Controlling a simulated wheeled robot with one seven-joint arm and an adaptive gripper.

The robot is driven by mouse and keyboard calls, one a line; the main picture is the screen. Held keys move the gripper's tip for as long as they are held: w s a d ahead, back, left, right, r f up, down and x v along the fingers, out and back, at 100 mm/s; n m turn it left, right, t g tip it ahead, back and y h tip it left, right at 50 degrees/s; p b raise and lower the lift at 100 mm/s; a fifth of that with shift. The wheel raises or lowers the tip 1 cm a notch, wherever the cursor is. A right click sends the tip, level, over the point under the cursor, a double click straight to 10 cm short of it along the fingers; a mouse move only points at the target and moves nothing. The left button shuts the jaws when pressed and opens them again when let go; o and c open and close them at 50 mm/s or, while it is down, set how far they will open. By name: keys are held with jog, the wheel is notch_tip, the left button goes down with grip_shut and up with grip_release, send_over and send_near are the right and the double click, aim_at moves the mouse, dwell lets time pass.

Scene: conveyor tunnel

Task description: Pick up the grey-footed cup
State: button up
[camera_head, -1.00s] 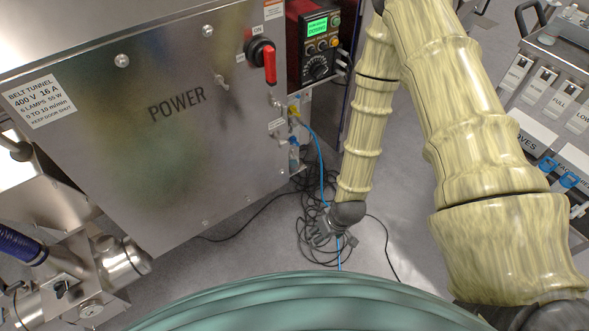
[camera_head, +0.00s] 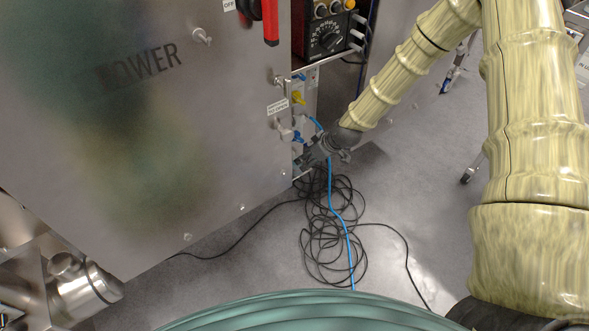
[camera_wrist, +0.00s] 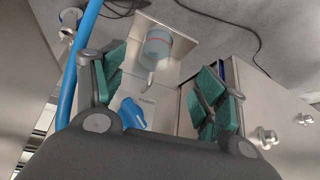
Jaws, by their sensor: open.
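A cup-like grey-blue cylinder (camera_wrist: 157,47) with a thin red line stands on a pale metal plate (camera_wrist: 185,47) in the wrist view, beyond and between my fingers. I cannot make out its foot, so I cannot tell if it is the grey-footed cup. My gripper (camera_wrist: 163,88) is open, with green pads on both sides and nothing held between them. In the head view my gripper (camera_head: 318,152) is beside the lower right edge of the steel cabinet and partly hides what is there.
A blue plug-like part (camera_wrist: 132,113) shows low between the fingers. A blue cable (camera_wrist: 80,65) runs along the left finger. The steel cabinet (camera_head: 150,130) stands left of my gripper. Tangled black cables (camera_head: 335,240) lie on the floor. Open floor (camera_head: 410,190) is at the right.

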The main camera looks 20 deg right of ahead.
jog(key=shift+w+b+x, duration=0.2)
jog(key=shift+b+x, duration=0.95)
jog(key=shift+x, duration=1.6)
jog(key=shift+w+b+x, duration=0.15)
jog(key=shift+b+x, duration=0.95)
jog(key=shift+x, duration=1.6)
jog(key=shift+r, duration=0.2)
jog(key=c, duration=1.1)
jog(key=shift+o, duration=0.2)
jog(key=shift+r+p, duration=0.35)
jog(key=shift+r, duration=0.1)
jog(key=s+d+p, duration=0.2)
jog(key=s+d, duration=0.2)
jog(key=s, duration=0.3)
jog(key=s+d+p, duration=0.2)
jog(key=s+d, duration=0.3)
jog(key=s, duration=0.3)
jog(key=shift+s+d+r+p, duration=0.2)
jog(key=shift+s+r+p, duration=0.1)
jog(key=shift+p, duration=0.1)
